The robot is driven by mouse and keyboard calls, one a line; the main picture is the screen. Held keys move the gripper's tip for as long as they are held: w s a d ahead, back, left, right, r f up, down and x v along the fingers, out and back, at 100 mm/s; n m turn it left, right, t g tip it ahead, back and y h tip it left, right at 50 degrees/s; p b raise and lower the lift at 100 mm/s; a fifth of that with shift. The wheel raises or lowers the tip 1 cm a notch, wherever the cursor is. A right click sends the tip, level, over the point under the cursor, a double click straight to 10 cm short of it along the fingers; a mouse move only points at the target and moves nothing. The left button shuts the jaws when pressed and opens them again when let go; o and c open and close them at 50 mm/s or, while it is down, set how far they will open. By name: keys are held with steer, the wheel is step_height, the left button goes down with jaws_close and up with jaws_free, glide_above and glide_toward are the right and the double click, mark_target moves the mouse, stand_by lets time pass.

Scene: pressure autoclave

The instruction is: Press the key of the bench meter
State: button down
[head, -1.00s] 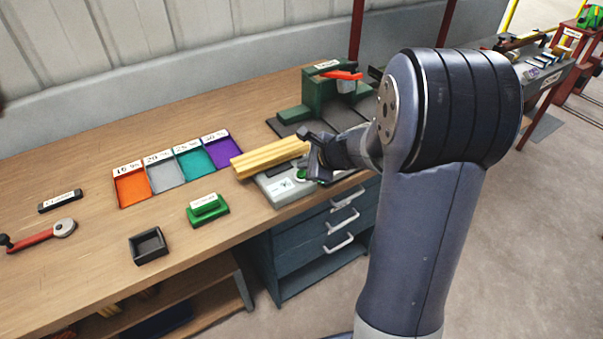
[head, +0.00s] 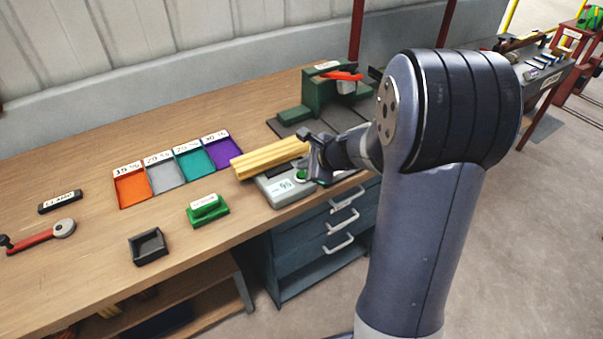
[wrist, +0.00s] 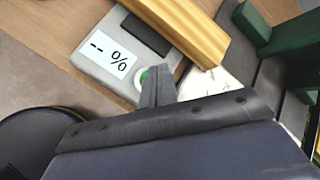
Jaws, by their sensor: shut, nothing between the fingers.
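The bench meter (head: 284,198) is a pale grey box near the front edge of the bench. Its display reads "-- %" in the wrist view (wrist: 108,53). A green round key (head: 300,174) sits on the meter beside the display; the wrist view shows only a sliver of the key (wrist: 144,77). My gripper (head: 313,176) is shut and empty, fingers pointing down at the key. In the wrist view the fingers cover most of the key, and I cannot tell whether they touch it. A yellow wooden bar (head: 270,158) lies across the meter's back part.
Orange (head: 131,187), grey, teal and purple labelled trays stand left of the meter. A green block (head: 207,210) and a small black tray (head: 148,247) lie nearer the front. A green press-like device (head: 326,95) with a red lever stands behind. Bare bench lies between.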

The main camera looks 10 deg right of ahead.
stand_by(0.6)
steer(key=shift+f+b, duration=0.45)
steer(key=shift+b, duration=0.05)
steer(key=shift+f+b, duration=0.45)
steer(key=shift+b, duration=0.05)
stand_by(0.5)
stand_by(0.3)
steer(key=shift+r+p, duration=0.75)
steer(key=shift+r, duration=0.15)
steer(key=shift+r, duration=0.1)
step_height(320, 180, up, 5)
steer(key=p, duration=0.4)
stand_by(0.5)
